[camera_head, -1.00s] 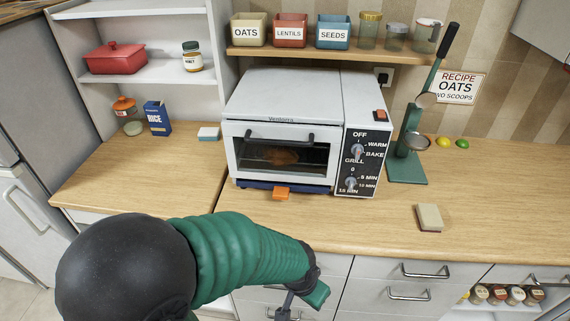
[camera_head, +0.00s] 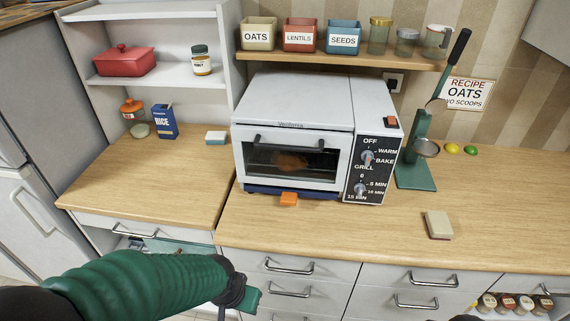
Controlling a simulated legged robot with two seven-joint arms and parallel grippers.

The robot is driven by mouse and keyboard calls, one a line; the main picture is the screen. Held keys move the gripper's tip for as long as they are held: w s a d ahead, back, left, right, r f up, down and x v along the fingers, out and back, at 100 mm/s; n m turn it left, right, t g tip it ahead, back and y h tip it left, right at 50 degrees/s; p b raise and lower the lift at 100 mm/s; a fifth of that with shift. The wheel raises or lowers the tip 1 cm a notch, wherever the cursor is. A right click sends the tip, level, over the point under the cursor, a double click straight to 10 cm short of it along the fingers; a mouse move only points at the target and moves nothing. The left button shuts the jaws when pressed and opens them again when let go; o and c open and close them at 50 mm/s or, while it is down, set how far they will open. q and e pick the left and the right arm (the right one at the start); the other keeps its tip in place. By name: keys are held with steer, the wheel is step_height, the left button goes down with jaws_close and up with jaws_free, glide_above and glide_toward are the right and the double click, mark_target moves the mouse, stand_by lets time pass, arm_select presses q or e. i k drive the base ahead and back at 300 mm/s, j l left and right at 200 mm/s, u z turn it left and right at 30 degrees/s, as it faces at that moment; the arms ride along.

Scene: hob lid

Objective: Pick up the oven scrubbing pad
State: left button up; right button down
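Two block-shaped pads lie on the wooden counter. A beige pad with a reddish-brown lower layer (camera_head: 438,224) is right of the toaster oven, near the front edge. A pale pad with a blue lower layer (camera_head: 215,137) is left of the oven, farther back. I cannot tell from looks which is the oven scrubbing pad. My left gripper (camera_head: 240,298) is in front of the counter and below its edge, apart from both pads. Its fingers are partly cut off and seen at an angle, so its opening is unclear.
The white toaster oven (camera_head: 290,105) stands mid-counter, its door shut, with an orange tab (camera_head: 289,199) jutting out below. A green press-like stand (camera_head: 415,180) is to its right. A rice box (camera_head: 163,121) stands at left. The front right counter is mostly clear.

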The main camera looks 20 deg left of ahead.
mark_target(439, 227)
steer(key=i+l+u, duration=0.1)
steer(key=l+u, duration=0.15)
steer(key=l, duration=0.4)
steer(key=l+u, duration=0.2)
steer(key=l, duration=0.4)
